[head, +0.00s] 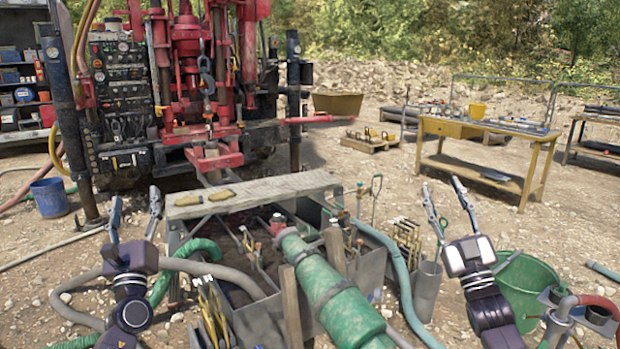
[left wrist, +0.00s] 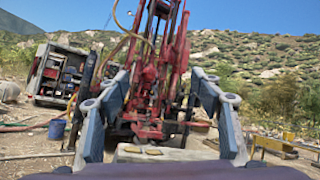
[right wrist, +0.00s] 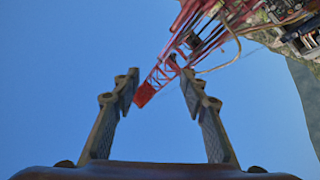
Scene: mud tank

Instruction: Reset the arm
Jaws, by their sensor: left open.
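My left gripper (head: 134,218) is raised at the left of the mud tank, with its fingers pointing up and spread apart. It is open and empty. In the left wrist view its two fingers (left wrist: 160,105) stand wide apart with the red drill rig between and behind them. My right gripper (head: 448,205) is raised to the right of the tank, fingers up and apart, holding nothing. In the right wrist view its fingers (right wrist: 157,90) are spread against blue sky. The mud tank (head: 262,312) lies between the two arms, partly covered by a plank and a green pump.
The red drill rig (head: 190,60) stands behind the tank. A grey plank (head: 255,193) spans the tank's far side. A green pump (head: 325,285) and hoses (head: 400,270) crowd the middle. A green bucket (head: 525,290) is beside my right arm. A yellow workbench (head: 490,130) stands farther back right.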

